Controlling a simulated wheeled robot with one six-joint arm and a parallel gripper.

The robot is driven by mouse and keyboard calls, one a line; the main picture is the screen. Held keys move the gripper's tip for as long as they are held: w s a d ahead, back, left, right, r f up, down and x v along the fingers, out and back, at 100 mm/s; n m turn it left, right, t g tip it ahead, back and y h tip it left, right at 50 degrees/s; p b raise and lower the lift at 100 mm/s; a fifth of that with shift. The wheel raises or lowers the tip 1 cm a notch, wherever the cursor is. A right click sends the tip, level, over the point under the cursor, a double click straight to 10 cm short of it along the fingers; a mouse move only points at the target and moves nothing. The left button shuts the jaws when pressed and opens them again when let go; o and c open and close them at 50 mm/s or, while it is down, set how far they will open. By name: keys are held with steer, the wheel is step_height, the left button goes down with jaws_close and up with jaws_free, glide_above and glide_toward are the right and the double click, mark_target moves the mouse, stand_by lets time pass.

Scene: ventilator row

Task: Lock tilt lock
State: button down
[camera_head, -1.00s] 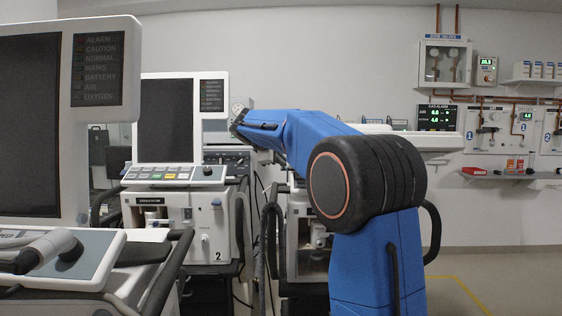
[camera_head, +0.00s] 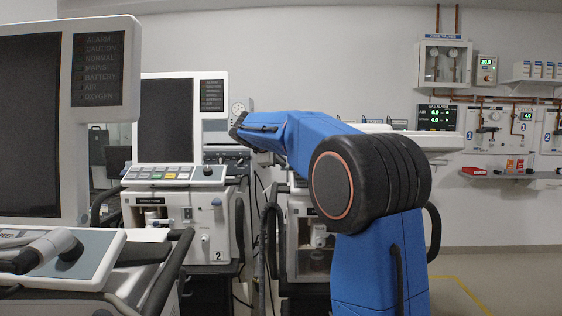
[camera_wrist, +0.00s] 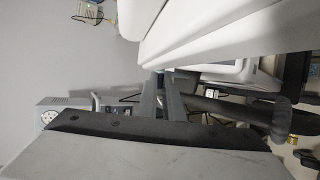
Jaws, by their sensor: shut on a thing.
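The ventilator numbered 2 (camera_head: 165,215) stands at the middle left in the head view, its white-framed screen (camera_head: 165,120) upright above the control panel. My gripper is hidden behind that screen in the head view; only my wrist shows by the screen's right edge. In the wrist view the two dark fingers of my gripper (camera_wrist: 166,78) reach to the underside of a white housing (camera_wrist: 205,28). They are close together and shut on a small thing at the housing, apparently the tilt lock. The tilt lock itself is hidden, so its position cannot be told.
A nearer ventilator screen (camera_head: 30,130) fills the left side, with a jointed grey arm (camera_head: 45,255) below it. Another ventilator (camera_head: 310,245) is partly behind my arm. Hoses hang between the machines. The floor (camera_head: 480,270) at the right is clear.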

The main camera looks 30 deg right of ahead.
steer(key=shift+s+a+f+m+t+h, duration=0.1)
steer(key=shift+s+f+m+t+h, duration=0.2)
steer(key=shift+f+t+h, duration=0.55)
steer(key=shift+s+a+f+m+t+h, duration=0.15)
steer(key=shift+f+m+t+h, duration=0.3)
steer(key=shift+f+t+h, duration=0.4)
steer(key=shift+s+a+f+m+t+h, duration=0.1)
steer(key=shift+f+m+t+h, duration=0.25)
steer(key=shift+f+t+h, duration=0.45)
steer(key=shift+f, duration=0.2)
steer(key=c, duration=1.9)
jaws_free()
steer(key=v, duration=1.7)
steer(key=shift+a+r, duration=0.2)
steer(key=shift+a, duration=0.05)
